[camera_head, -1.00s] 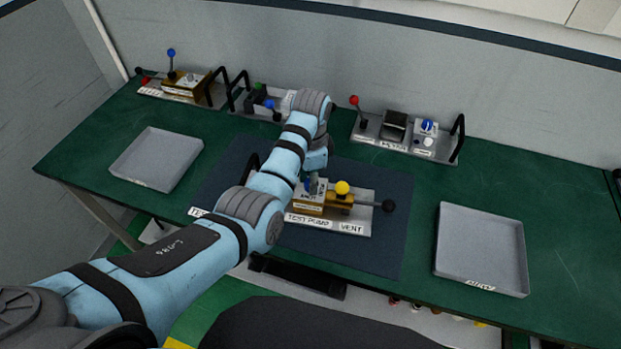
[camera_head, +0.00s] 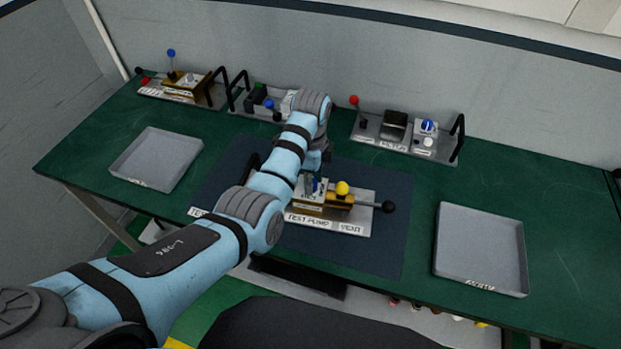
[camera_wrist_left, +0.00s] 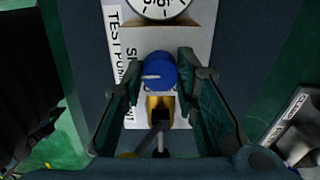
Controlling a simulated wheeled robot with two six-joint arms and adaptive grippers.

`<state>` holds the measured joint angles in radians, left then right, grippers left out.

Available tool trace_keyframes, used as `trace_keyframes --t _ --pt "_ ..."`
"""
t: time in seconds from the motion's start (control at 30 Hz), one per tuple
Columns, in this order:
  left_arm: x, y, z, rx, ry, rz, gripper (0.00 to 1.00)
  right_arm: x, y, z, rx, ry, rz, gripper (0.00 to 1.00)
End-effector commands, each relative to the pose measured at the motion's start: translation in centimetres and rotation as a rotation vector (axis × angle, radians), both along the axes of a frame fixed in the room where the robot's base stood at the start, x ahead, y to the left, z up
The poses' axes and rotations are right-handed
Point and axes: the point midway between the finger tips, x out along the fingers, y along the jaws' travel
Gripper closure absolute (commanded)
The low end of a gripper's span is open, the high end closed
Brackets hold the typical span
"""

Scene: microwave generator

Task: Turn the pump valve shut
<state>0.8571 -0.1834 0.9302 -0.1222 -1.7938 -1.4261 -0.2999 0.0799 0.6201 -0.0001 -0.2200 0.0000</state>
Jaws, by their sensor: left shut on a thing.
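The test pump panel (camera_head: 328,219) lies on a dark blue mat in the middle of the bench, with "TEST PUMP" and "VENT" labels. It carries a brass block, a yellow ball (camera_head: 342,188) and a lever with a black ball (camera_head: 388,207). In the left wrist view a blue knob (camera_wrist_left: 160,72) with a pale mark pointing left sits beside partly hidden lettering. My left gripper (camera_wrist_left: 161,68) is shut on the blue knob, one finger on each side. In the head view my arm and gripper (camera_head: 312,185) partly hide the knob and the panel's left part. My right gripper is not in view.
A grey tray (camera_head: 150,181) stands at the left and another (camera_head: 481,287) at the right. Panels with levers and handles line the back, including one with a red-ball lever (camera_head: 354,101). A dial gauge (camera_wrist_left: 163,8) shows at the wrist view's top.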

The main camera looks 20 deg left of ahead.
Motion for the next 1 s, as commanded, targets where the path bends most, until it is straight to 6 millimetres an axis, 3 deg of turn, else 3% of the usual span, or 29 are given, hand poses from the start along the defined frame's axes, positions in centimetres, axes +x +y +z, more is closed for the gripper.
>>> trace_keyframes --t 0.23,0.27,0.37,0.87,1.0 --pt "0.02 0.01 0.04 0.0 -0.001 0.0 1.0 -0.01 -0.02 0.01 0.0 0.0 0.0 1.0" --pt "0.02 0.01 0.04 0.0 -0.001 0.001 0.7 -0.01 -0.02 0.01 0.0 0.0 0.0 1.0" --pt "0.02 0.02 0.03 0.0 -0.001 0.001 0.54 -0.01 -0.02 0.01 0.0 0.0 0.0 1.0" --pt "0.0 0.03 0.0 0.001 0.0 0.003 0.52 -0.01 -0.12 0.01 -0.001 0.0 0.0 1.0" --pt "0.0 0.03 0.0 0.001 0.0 0.08 0.52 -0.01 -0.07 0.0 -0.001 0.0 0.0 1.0"
